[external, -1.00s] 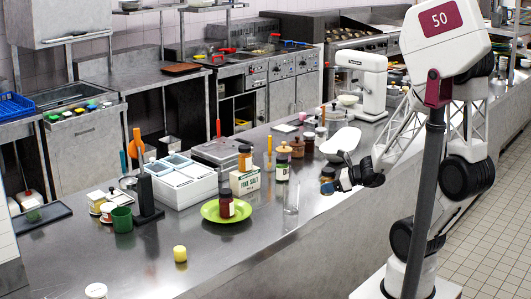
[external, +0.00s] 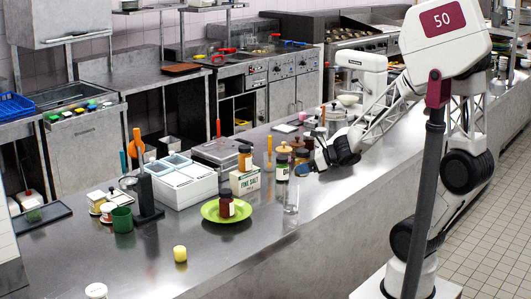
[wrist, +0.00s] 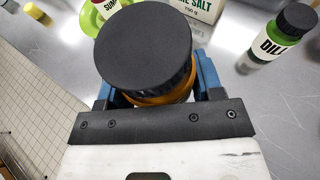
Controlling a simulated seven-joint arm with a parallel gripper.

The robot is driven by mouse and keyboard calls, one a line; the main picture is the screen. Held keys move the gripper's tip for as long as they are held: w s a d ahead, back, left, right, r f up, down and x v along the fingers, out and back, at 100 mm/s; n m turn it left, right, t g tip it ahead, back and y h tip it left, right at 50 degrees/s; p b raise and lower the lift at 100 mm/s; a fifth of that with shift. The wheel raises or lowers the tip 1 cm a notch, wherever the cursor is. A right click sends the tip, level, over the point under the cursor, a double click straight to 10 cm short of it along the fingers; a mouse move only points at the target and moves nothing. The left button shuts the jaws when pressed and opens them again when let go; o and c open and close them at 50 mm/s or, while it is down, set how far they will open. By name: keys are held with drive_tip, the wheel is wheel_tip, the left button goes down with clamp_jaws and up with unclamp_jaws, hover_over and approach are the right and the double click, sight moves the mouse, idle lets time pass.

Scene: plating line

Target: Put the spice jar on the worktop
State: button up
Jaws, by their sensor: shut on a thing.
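A spice jar with a wide black lid (wrist: 146,45) and an amber body (wrist: 160,97) is between the blue fingers of my gripper (external: 312,165) in the wrist view. The fingers are shut on it from both sides. The lid hides most of the body, and no label shows. In the external view my gripper is low over the steel worktop (external: 260,235), right of the salt box. I cannot tell whether the jar touches the worktop.
A lime-green plate (external: 207,214) holds a dark red jar (external: 226,205). The salt box (external: 245,180) stands behind it. A dill jar (wrist: 285,38) stands nearby, and a clear glass (external: 291,197) is close to my gripper. The front worktop is mostly clear around a yellow piece (external: 180,254).

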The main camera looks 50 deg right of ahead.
drive_tip(key=w+a+n+g+y, duration=0.2)
drive_tip(key=w+a+n+g, duration=0.1)
drive_tip(key=a, duration=1.1)
drive_tip(key=w+a+n+g+y, duration=0.3)
drive_tip(key=a+n, duration=0.1)
drive_tip(key=a, duration=1)
drive_tip(key=s+a+f+n+g, duration=0.2)
drive_tip(key=s+a, duration=0.3)
drive_tip(key=a, duration=0.5)
drive_tip(key=s+a+f+n+g, duration=0.2)
drive_tip(key=s+a, duration=0.3)
drive_tip(key=a, duration=0.6)
drive_tip(key=s+a+f+n+g, duration=0.2)
drive_tip(key=s+a+g, duration=0.2)
drive_tip(key=a, duration=0.6)
drive_tip(key=shift+s+a+f+n, duration=0.25)
drive_tip(key=shift+s+a+n, duration=0.05)
drive_tip(key=shift+s+a, duration=0.1)
drive_tip(key=w+a, duration=0.3)
drive_tip(key=a, duration=0.1)
drive_tip(key=w+a+f, duration=0.1)
drive_tip(key=w+a, duration=0.2)
drive_tip(key=a, duration=0.1)
drive_tip(key=w+a, duration=0.3)
drive_tip(key=a, duration=0.2)
drive_tip(key=shift+a+f, duration=0.1)
drive_tip(key=shift+f, duration=0.15)
drive_tip(key=shift+f, duration=1.75)
